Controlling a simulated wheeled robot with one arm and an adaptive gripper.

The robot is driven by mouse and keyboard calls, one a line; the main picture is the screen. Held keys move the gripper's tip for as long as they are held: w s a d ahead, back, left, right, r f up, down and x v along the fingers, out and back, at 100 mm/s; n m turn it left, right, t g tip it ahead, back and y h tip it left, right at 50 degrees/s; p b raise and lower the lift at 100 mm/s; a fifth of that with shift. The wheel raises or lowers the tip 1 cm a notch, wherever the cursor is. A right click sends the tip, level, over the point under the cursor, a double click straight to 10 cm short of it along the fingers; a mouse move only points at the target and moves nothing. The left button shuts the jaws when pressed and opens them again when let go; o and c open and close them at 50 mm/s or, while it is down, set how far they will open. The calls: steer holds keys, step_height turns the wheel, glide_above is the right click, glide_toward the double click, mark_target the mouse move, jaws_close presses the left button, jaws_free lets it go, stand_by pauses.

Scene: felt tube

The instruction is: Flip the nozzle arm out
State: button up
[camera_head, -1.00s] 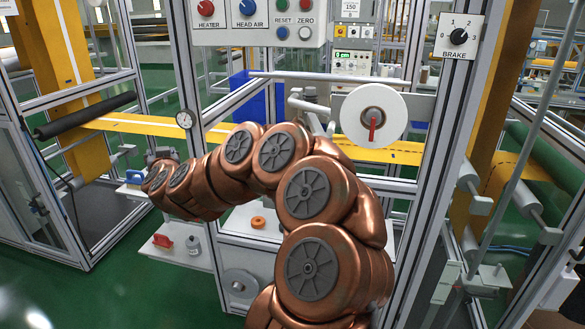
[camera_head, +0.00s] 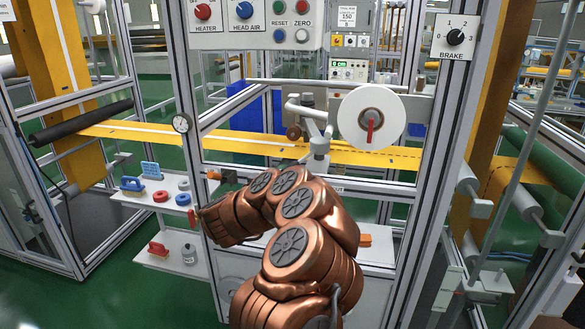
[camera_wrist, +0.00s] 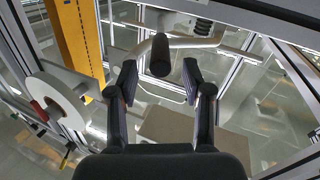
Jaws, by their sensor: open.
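The nozzle arm looks to be the pale bent tube (camera_head: 300,106) in the middle of the machine, left of the white reel; a brown round end (camera_head: 293,132) hangs at its left. In the wrist view, the silver bent tube (camera_wrist: 195,43) crosses the top, with a dark cylinder (camera_wrist: 160,52) at its left end. My gripper (camera_wrist: 159,67) is open, its two black fingers pointing towards the tube. The dark cylinder appears between the fingertips in the picture; I cannot tell the depth gap, and no contact shows.
The white reel (camera_head: 371,119) stands right of the tube; it also shows at the left in the wrist view (camera_wrist: 58,103). A yellow felt strip (camera_head: 240,142) runs behind. Metal frame posts (camera_head: 188,100) flank the space. Side shelves (camera_head: 140,200) hold small red and blue items.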

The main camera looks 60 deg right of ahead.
steer(key=shift+w+d+p, duration=0.1)
steer(key=shift+d+p, duration=0.35)
steer(key=shift+d, duration=3.3)
steer(key=shift+c, duration=0.2)
jaws_close()
